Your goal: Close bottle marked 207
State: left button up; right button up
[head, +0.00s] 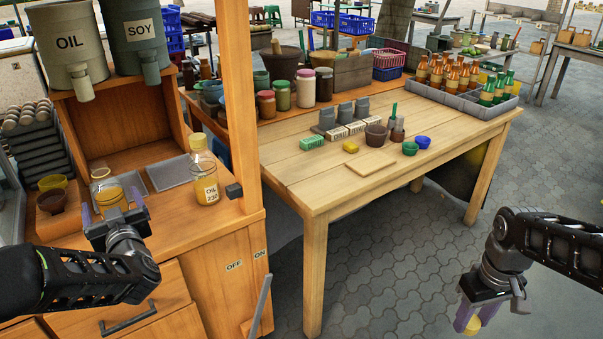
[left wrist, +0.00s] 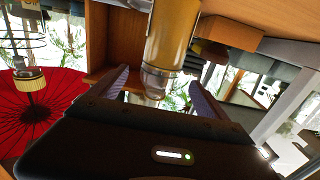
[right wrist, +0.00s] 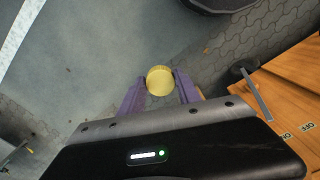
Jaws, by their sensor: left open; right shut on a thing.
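A clear bottle (head: 108,193) with yellow contents stands on the wooden stall counter; no marking is readable on it. In the left wrist view this bottle (left wrist: 172,38) appears inverted, with its bare neck in view and no cap on it. My left gripper (head: 112,208) is open, its fingers on either side of the bottle, not closed on it. My right gripper (head: 478,314) is shut on a yellow cap (right wrist: 159,81), held low over the pavement, far right of the bottle. A second bottle (head: 205,180), labelled OIL, wears a yellow cap.
Dispensers marked OIL (head: 68,45) and SOY (head: 137,35) stand above the counter. A dark bowl (head: 52,201) is at left. A wooden table (head: 300,185) with jars and bottles stands between my grippers. Space around my right gripper looks clear.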

pick_arm(q)
jog(key=shift+w+a, duration=0.3)
jog(key=shift+w, duration=0.1)
jog(key=shift+x, duration=2.65)
jog(key=shift+f, duration=0.15)
jog(key=shift+c, duration=0.5)
jog(key=c, duration=1.8)
